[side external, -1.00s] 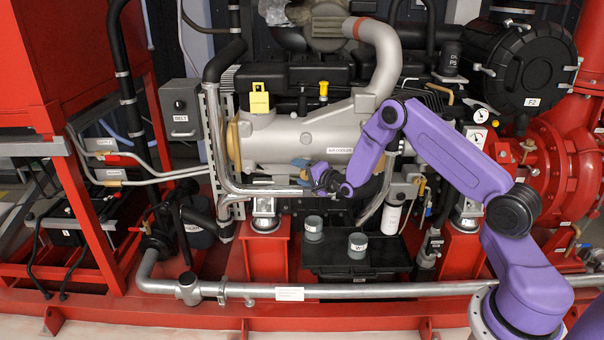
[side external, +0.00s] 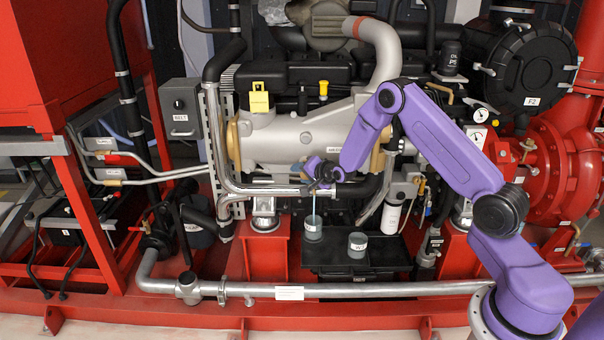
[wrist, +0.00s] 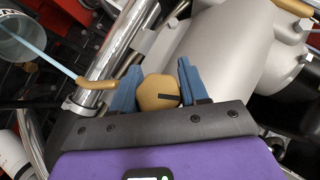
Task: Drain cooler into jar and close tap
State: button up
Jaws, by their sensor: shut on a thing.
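The air cooler (side external: 285,142) is the big silver cylinder in the middle of the side view; it also fills the right of the wrist view (wrist: 222,65). My gripper (wrist: 157,76) has its blue fingers shut on the brass tap knob (wrist: 158,90). In the side view the gripper (side external: 308,170) is at the cooler's underside, partly hiding the tap. A thin brass spout (wrist: 97,84) juts left from the tap. A light blue stream (side external: 314,203) falls from there into the grey jar (side external: 313,233), whose rim shows in the wrist view (wrist: 38,58). The liquid level is unclear.
A second grey jar (side external: 357,250) stands on the black box (side external: 335,272) to the right of the first. A chrome pipe (side external: 255,192) runs close beside the tap. A white filter canister (side external: 391,217) and red frame posts (side external: 266,258) are nearby.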

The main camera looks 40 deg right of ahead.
jog(key=shift+s+d+f+n+g+h, duration=0.1)
jog(key=shift+n+g+h, duration=0.65)
jog(key=shift+g, duration=0.45)
jog(key=shift+s+d+f+n+g+h, duration=0.1)
jog(key=shift+s+n+g+h, duration=0.05)
jog(key=shift+n+g+h, duration=0.9)
jog(key=shift+s+d+n+g+h, duration=0.1)
jog(key=shift+d+n+g+h, duration=0.1)
jog(key=shift+n+g+h, duration=0.9)
jog(key=shift+s+d+n+g+h, duration=0.1)
jog(key=shift+n+g+h, duration=0.1)
jog(key=shift+g+h, duration=0.3)
jog(key=shift+s+d+n+g+h, duration=0.1)
jog(key=shift+n+g+h, duration=0.1)
jog(key=shift+g+h, duration=0.3)
jog(key=o, duration=1)
jog(key=v, duration=1.7)
jog(key=shift+w+a+r, duration=0.15)
jog(key=shift+w+r, duration=0.05)
jog(key=shift+r, duration=0.1)
